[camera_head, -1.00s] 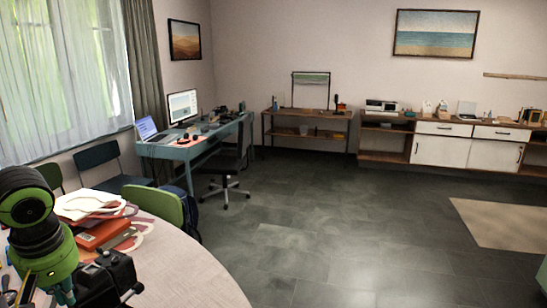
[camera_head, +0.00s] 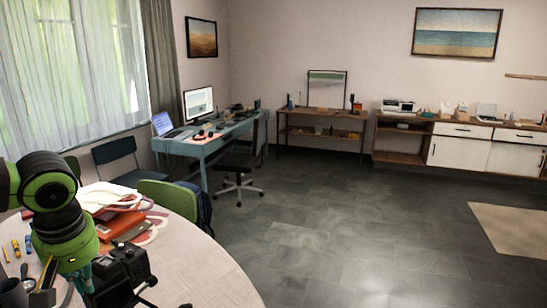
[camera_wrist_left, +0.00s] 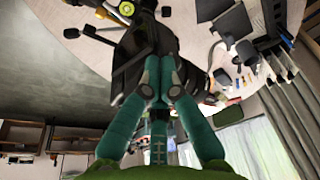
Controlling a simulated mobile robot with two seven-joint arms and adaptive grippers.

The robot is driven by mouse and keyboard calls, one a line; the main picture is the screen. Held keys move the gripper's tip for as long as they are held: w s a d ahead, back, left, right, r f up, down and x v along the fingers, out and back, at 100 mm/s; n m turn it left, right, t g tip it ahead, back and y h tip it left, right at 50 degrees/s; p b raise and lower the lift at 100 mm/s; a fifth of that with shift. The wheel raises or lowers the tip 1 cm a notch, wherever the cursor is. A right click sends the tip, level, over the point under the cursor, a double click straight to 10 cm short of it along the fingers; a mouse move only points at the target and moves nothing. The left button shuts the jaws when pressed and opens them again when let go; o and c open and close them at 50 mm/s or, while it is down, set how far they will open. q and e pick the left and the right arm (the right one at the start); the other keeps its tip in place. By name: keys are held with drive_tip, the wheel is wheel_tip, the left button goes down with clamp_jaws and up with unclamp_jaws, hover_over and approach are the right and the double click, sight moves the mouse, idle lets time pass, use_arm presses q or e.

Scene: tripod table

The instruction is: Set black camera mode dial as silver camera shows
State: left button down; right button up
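The black camera (camera_head: 124,272) is at the table's near left in the head view, close beside my left gripper (camera_head: 84,284). In the left wrist view, its dark body (camera_wrist_left: 128,62) lies just beyond my left gripper's teal fingers (camera_wrist_left: 160,68). The fingertips are close together and overlap the body in the picture. I cannot tell whether they touch it or grip a part of it. The mode dial's setting is not readable. I cannot make out the silver camera in either view. My right gripper is not in view.
The round table (camera_head: 205,278) holds an orange-red book (camera_head: 122,226) and papers (camera_head: 104,196) behind the camera, with pens (camera_head: 16,248) to the left. Its right part is bare. A green chair (camera_head: 170,197) stands at the far edge. Open floor lies to the right.

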use_arm(q)
drive_tip(key=p+v, duration=0.2)
drive_tip(key=v, duration=0.1)
drive_tip(key=w+p+v, duration=0.1)
drive_tip(key=v, duration=0.1)
drive_tip(key=shift+a+r+p, duration=0.35)
drive_tip(key=shift+r, duration=0.05)
wheel_tip(320, 180, down, 6)
drive_tip(key=a+m+g+h, duration=0.1)
drive_tip(key=m+g+h, duration=0.1)
drive_tip(key=m, duration=0.4)
idle(0.5)
drive_tip(key=shift+a, duration=0.1)
